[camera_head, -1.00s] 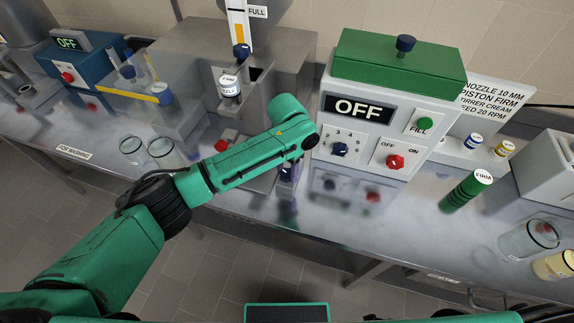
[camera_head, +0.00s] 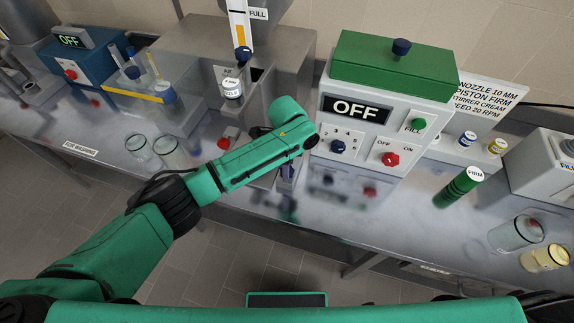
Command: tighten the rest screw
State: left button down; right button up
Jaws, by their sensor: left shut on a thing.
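My left arm reaches in from the left across the bench to the front of the grey filling machine. Its gripper (camera_head: 287,172) points down beside the machine, at the left of the white control box. It is shut on a small dark blue piece, which I take for the rest screw; the wrist and fingers hide most of it. How far the screw is turned cannot be seen. My right gripper is out of view.
The control box (camera_head: 365,145) reads OFF and has a green top (camera_head: 395,68). A green FIRM cylinder (camera_head: 459,187) and glass beakers (camera_head: 515,233) stand at right. Empty glasses (camera_head: 169,152) stand left of my arm. A labelled jar (camera_head: 231,88) sits in the machine.

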pick_arm(q)
jog(key=shift+d+r+m, duration=0.1)
jog(key=shift+m, duration=1)
jog(key=shift+c, duration=1.5)
grip_release()
notch_tip(320, 180, up, 14)
jog(key=b, duration=0.2)
jog(key=shift+r, duration=0.25)
